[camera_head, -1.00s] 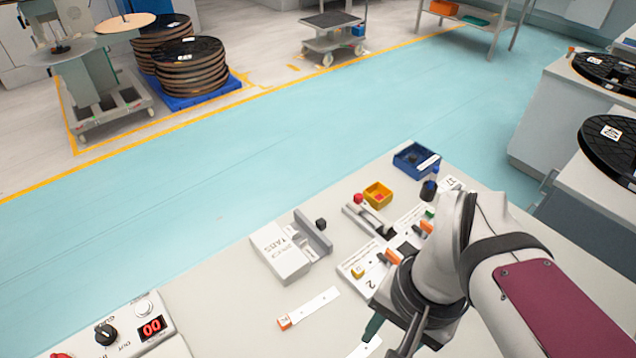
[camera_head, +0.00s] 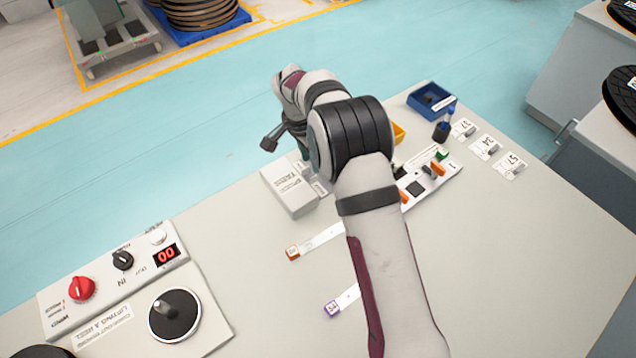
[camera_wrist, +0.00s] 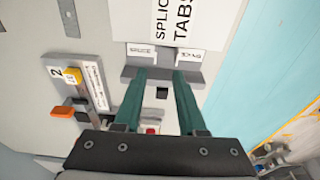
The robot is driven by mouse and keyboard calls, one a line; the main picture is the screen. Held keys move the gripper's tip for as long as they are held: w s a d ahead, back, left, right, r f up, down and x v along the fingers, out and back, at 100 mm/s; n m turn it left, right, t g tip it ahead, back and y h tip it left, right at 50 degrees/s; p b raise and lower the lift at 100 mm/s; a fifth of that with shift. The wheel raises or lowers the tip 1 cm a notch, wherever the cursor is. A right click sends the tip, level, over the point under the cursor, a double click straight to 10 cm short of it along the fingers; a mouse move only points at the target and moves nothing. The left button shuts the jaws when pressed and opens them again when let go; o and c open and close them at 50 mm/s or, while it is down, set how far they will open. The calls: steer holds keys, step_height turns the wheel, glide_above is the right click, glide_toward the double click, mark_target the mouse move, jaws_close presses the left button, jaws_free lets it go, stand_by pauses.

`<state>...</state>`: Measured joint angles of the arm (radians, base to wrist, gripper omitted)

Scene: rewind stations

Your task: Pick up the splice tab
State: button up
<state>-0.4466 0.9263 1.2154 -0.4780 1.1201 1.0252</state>
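The white splice tabs dispenser (camera_head: 288,190) sits on the bench, left of my arm in the head view. Its lettered top (camera_wrist: 172,18) and grey front bar (camera_wrist: 160,76) show in the wrist view. A small dark block (camera_wrist: 162,93), possibly the splice tab, shows between my fingers beside that bar; I cannot tell whether it is attached. My gripper (camera_wrist: 165,76) has two teal fingers, apart with nothing held between them, their tips over the bar.
A board marked 2 (camera_wrist: 92,85) with orange and yellow blocks lies beside the gripper. Two white strips, one orange-ended (camera_head: 315,241) and one purple-ended (camera_head: 341,301), lie in front. A control panel (camera_head: 115,272) is left, a blue tray (camera_head: 432,101) at the back.

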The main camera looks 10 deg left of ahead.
mark_target(317, 187)
steer(key=f, duration=0.5)
steer(key=shift+s+d+f, duration=0.25)
steer(key=shift+s, duration=0.05)
jaws_close()
